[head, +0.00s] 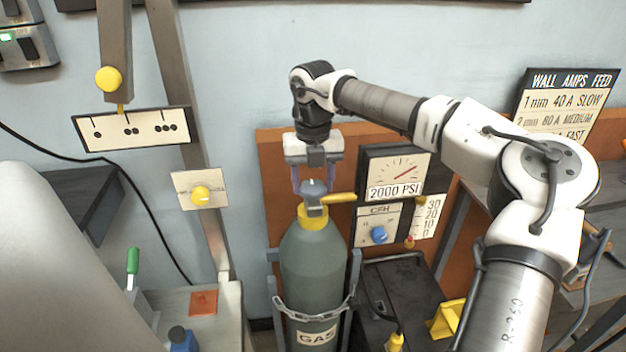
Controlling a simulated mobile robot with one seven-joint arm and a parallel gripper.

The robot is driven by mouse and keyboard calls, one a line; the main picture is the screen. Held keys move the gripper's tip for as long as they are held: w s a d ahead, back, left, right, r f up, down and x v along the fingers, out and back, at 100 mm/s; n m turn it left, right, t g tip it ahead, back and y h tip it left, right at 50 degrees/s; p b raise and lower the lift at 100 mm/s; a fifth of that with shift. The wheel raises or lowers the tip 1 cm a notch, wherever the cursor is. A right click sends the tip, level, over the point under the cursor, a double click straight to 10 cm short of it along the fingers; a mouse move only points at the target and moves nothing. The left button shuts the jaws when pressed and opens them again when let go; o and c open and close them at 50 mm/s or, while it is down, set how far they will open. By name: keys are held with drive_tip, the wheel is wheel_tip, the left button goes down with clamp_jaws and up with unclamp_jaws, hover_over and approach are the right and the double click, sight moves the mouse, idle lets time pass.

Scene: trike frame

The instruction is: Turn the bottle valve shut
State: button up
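The grey-green gas bottle (315,265), labelled GAS, stands upright with a yellow collar (313,219) at its neck. Its grey valve (315,190) sits on top, with a yellow piece pointing right from it. My gripper (311,186) points down from above, directly over the valve. Its two purplish fingers are spread, one on each side of the valve's top. A small gap seems to show at the left finger; contact on the right side is hard to tell.
A gauge panel (395,172) reading 2000 PSI stands just right of the valve, with a blue-knobbed dial (379,234) below. My arm spans the right side.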

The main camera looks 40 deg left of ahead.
sight(313, 186)
drive_tip(key=o, duration=0.4)
wheel_tip(313, 186, up, 14)
drive_tip(key=shift+f, duration=0.1)
idle(0.4)
idle(0.4)
